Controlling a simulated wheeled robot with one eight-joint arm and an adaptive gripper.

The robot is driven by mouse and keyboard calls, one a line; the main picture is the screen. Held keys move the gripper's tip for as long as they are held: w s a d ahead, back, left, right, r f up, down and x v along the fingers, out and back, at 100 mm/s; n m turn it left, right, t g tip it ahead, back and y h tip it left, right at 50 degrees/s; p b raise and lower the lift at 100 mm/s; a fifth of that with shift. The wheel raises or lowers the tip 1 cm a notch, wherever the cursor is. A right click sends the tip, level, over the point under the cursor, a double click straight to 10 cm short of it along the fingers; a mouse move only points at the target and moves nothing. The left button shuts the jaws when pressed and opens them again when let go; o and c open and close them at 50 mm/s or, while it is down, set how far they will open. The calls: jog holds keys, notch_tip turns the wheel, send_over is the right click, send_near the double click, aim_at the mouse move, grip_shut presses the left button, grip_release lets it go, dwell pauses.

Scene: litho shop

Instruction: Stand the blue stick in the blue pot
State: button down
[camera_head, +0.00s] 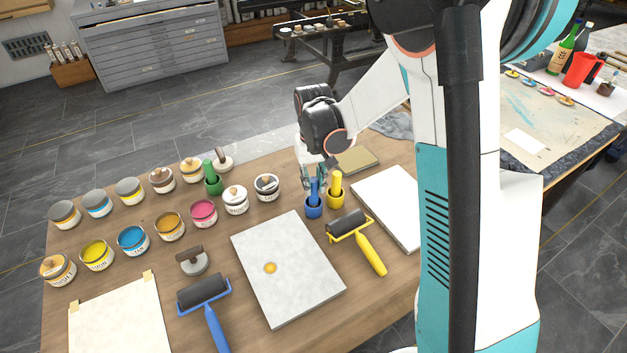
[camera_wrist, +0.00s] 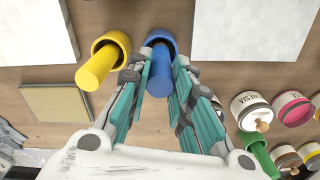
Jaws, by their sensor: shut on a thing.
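The blue stick (camera_head: 314,188) is between the fingers of my gripper (camera_head: 314,174), which is shut on it. The stick's lower end is inside the mouth of the blue pot (camera_head: 313,211), and it looks nearly upright. In the wrist view the blue stick (camera_wrist: 160,75) runs from between the teal finger pads of my gripper (camera_wrist: 160,82) into the blue pot (camera_wrist: 168,37). Whether the stick rests on the pot's bottom is hidden.
A yellow pot (camera_head: 335,201) with a yellow stick stands close to the right of the blue one. A yellow-handled roller (camera_head: 358,241) and a grey slab (camera_head: 290,285) lie in front. Ink tins and a green pot (camera_head: 213,187) with a stick stand to the left.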

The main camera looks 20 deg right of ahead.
jog(key=c, duration=1.3)
grip_release()
jog(key=shift+c, duration=0.2)
notch_tip(320, 180, up, 12)
